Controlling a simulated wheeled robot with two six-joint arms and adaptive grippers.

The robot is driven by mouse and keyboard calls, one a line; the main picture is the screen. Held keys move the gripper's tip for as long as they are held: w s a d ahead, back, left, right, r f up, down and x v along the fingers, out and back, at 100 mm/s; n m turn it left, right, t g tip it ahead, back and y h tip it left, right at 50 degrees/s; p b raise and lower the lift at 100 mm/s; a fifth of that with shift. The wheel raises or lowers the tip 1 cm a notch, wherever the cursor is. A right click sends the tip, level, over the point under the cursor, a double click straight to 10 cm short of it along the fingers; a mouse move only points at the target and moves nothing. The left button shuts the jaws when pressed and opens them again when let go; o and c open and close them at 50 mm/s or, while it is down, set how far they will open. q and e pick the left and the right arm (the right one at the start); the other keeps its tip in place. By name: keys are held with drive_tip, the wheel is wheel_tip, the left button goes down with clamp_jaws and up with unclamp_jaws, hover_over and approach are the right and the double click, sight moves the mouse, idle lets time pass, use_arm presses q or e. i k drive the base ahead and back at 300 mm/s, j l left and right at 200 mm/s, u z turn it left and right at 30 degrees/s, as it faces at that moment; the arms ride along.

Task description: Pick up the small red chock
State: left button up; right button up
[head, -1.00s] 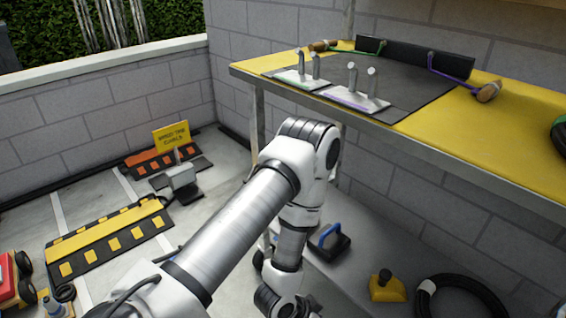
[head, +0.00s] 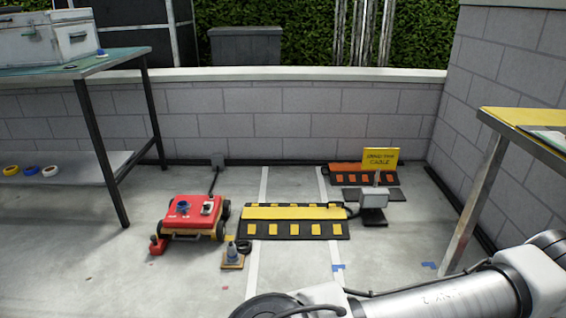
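A small red block (head: 157,247), which looks like the chock, sits on the concrete floor in the head view. It is at the front left of a low red cart (head: 185,212), close to its wheel. I cannot tell whether it touches the wheel. Neither gripper shows. Only links of one of my arms cross the lower right of the view, well to the right of the red block.
A yellow-and-black cable ramp (head: 292,212) lies right of the cart. A blue-topped item on a small base (head: 233,256) stands in front. An orange ramp (head: 345,176), yellow sign (head: 380,159) and grey lamp (head: 372,198) are farther right. A table (head: 110,62) stands left. The front left floor is clear.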

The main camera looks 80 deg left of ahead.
sight(157, 248)
drive_tip(key=i+j+u, duration=0.1)
drive_tip(key=u, duration=3.65)
drive_tip(key=i+l+u, duration=0.15)
drive_tip(key=i, duration=0.4)
drive_tip(key=i+l+u, duration=0.1)
drive_tip(key=i+l, duration=0.25)
drive_tip(key=i, duration=0.25)
drive_tip(key=i+l+u, duration=0.15)
drive_tip(key=i+l, duration=0.2)
drive_tip(key=i, duration=0.2)
drive_tip(key=i+l+u, duration=0.1)
drive_tip(key=i+l, duration=0.3)
drive_tip(key=i, duration=0.1)
